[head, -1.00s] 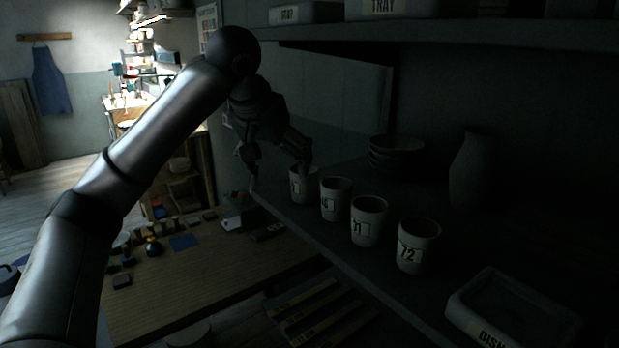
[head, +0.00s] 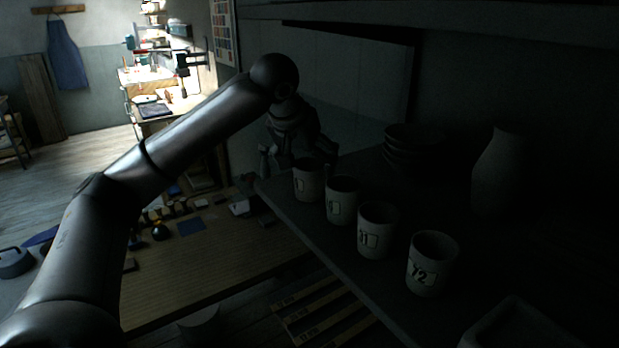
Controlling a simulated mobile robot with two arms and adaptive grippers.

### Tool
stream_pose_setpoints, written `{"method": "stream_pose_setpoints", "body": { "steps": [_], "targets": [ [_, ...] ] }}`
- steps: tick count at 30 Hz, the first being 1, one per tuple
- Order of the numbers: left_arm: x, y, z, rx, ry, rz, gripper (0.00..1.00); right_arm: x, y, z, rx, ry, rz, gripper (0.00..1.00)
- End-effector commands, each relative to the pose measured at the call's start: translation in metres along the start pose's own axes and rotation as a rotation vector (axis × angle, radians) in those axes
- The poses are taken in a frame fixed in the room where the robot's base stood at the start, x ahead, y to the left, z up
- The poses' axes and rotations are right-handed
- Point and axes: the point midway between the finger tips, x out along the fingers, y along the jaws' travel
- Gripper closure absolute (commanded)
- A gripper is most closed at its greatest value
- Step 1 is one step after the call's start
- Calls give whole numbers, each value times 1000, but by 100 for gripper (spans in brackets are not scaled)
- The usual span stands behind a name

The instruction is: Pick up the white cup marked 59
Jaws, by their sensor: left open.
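Several white cups stand upright in a row along the front of a dark shelf. The nearest cup (head: 431,266) reads 72, and the one beyond it (head: 377,231) seems to read 31. The label of the third cup (head: 342,202) is too dim to read. The label of the farthest cup (head: 307,182) is also unreadable, so I cannot tell which is marked 59. My left gripper (head: 294,160) is open at the far end of the row, its fingers around or just behind the farthest cup. I cannot tell if it touches. My right gripper is not in view.
A stack of bowls (head: 405,146) and a tall vase (head: 501,172) stand farther back on the shelf (head: 340,262). A tray (head: 515,328) lies at the near right. A wooden table (head: 215,255) with small items is lower left. An upper shelf (head: 440,24) overhangs.

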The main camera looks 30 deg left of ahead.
Motion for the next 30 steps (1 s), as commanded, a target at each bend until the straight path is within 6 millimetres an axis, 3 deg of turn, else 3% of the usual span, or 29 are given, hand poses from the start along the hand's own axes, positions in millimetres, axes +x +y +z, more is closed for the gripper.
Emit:
{"method": "stream_pose_setpoints", "body": {
  "steps": [1,5,14,19,26,30],
  "targets": [
    [5,-1,-2,0,-5,-2,15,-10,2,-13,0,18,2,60],
    [21,-1,-1,0,-2,-1,15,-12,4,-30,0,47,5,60],
    [27,0,0,0,1,1,16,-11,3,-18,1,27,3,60],
    [26,0,0,0,0,1,38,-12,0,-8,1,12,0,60],
    [26,0,0,0,0,1,67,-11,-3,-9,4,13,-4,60],
    [26,0,-1,0,2,1,69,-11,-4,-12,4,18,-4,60]
  ]
}}
